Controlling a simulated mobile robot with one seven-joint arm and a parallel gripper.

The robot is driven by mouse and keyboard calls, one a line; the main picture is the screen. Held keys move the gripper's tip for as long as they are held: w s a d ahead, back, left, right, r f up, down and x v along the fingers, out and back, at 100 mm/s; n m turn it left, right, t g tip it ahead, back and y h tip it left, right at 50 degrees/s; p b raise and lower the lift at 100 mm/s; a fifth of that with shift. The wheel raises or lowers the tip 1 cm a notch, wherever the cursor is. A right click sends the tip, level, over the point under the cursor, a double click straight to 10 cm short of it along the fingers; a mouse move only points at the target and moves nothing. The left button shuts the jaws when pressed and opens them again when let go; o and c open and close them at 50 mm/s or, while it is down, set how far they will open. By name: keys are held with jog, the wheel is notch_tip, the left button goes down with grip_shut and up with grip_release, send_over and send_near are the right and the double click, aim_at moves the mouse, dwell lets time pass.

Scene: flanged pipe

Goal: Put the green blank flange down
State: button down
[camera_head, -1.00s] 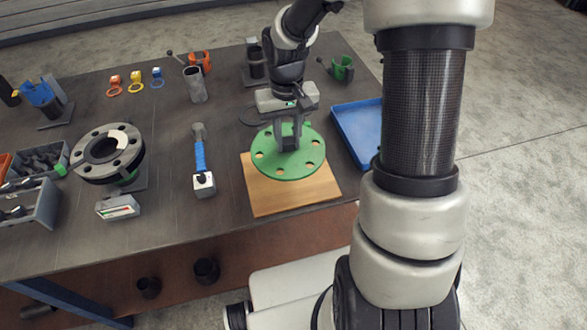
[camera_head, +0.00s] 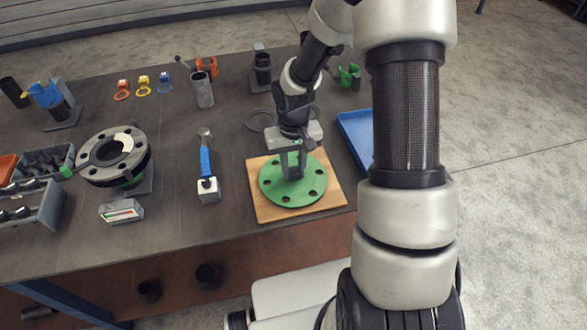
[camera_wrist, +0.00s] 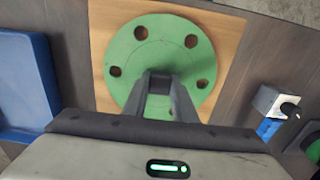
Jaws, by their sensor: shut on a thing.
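The green blank flange (camera_head: 308,187) is a round disc with several bolt holes. It is flat over the wooden board (camera_head: 267,208) on the table, and it looks to be on or very close to the board. My gripper (camera_head: 293,172) is above it, shut on its middle, pointing down. In the wrist view the fingers (camera_wrist: 162,90) meet at the centre of the flange (camera_wrist: 190,62), and the board (camera_wrist: 228,40) shows around it. The exact grip point is hidden by the fingers.
A blue tray (camera_head: 357,138) stands right of the board. Farther left is the flanged pipe (camera_head: 113,155), with a small gauge box (camera_head: 121,210) in front.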

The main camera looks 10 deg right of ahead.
jog(key=shift+f, duration=0.15)
jog(key=c, duration=1.5)
grip_release()
jog(key=shift+o, duration=0.2)
